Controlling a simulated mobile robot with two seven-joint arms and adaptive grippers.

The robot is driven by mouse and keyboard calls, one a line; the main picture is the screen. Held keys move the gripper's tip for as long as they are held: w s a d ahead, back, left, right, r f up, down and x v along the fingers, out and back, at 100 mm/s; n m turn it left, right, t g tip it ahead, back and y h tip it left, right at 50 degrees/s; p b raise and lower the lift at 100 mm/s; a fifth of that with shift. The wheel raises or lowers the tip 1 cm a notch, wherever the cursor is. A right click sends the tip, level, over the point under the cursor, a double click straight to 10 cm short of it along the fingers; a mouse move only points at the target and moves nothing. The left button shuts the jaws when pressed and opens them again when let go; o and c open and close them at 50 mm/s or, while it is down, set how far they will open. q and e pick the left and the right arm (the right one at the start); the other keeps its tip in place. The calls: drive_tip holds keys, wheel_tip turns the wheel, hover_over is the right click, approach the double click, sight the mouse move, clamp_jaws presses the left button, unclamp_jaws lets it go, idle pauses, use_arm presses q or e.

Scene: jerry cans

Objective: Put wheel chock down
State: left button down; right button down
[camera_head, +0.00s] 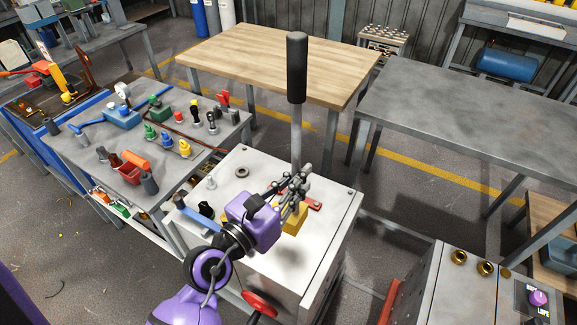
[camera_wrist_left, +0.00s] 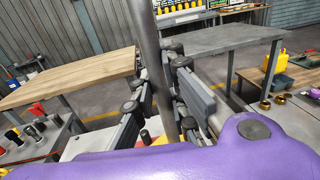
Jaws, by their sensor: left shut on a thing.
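The wheel chock appears as a yellow block (camera_head: 294,219) at the lower end of an upright grey pole with a black grip (camera_head: 297,68). My left gripper (camera_head: 292,190) is shut on the pole low down, just above the yellow block. In the left wrist view the pole (camera_wrist_left: 151,40) runs up between the two fingers (camera_wrist_left: 165,105), and only a little yellow shows below. The chock is over the white cabinet top (camera_head: 311,255), with a dark shadow close by; I cannot tell whether it touches. My right gripper is not in view.
A red flat piece (camera_head: 315,204) and a dark ring (camera_head: 242,172) are on the cabinet top near the chock. A grey bench (camera_head: 222,108) with several tools stands left. A wooden table (camera_head: 265,50) and a bare grey table (camera_head: 470,110) stand behind. The cabinet's front right top is clear.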

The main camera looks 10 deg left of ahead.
use_arm(q)
drive_tip(key=shift+s+a+r, duration=0.25)
drive_tip(key=shift+s+r, duration=0.05)
drive_tip(key=shift+r, duration=0.35)
drive_tip(key=a+r, duration=0.3)
drive_tip(key=a, duration=0.9)
drive_tip(key=shift+w+a, duration=0.15)
drive_tip(key=shift+w, duration=0.2)
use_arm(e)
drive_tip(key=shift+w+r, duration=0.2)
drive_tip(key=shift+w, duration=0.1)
